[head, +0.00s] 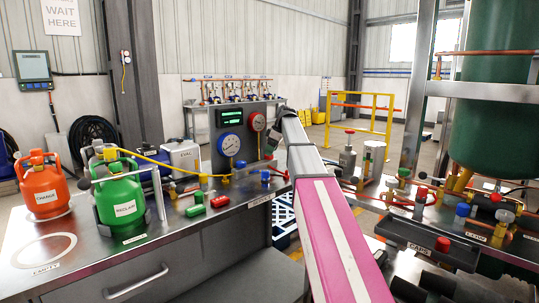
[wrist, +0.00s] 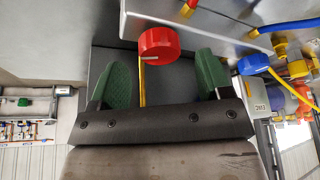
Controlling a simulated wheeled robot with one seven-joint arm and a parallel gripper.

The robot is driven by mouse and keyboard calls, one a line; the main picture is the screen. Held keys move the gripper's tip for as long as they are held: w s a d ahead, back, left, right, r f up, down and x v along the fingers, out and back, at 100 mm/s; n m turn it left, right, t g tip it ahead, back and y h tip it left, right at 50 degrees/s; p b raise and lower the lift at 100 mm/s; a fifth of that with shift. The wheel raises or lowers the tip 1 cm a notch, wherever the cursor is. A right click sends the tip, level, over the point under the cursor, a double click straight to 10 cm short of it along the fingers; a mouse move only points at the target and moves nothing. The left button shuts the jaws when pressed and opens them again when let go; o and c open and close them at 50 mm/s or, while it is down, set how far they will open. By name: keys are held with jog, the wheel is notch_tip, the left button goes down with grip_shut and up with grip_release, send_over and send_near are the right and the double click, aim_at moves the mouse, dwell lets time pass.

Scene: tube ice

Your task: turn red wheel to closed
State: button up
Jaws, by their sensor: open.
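The red wheel (wrist: 158,42) is a round, ribbed red knob near the top middle of the wrist view. My gripper (wrist: 163,72) is open, with a green-padded finger to each side of the wheel's lower part in the picture. Both fingers look apart from it, and the depth between is hard to judge. In the head view my gripper (head: 270,140) is a dark shape in front of the grey gauge panel (head: 226,158), mostly hidden by my arm. I cannot tell which red part there is this wheel.
A blue knob (wrist: 253,64) and yellow fittings sit right of the wheel. Green (head: 122,202) and orange (head: 43,187) cylinders stand left. The bench front (head: 200,235) has bare space.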

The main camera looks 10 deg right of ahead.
jog(key=shift+x, duration=1.25)
jog(key=c, duration=0.9)
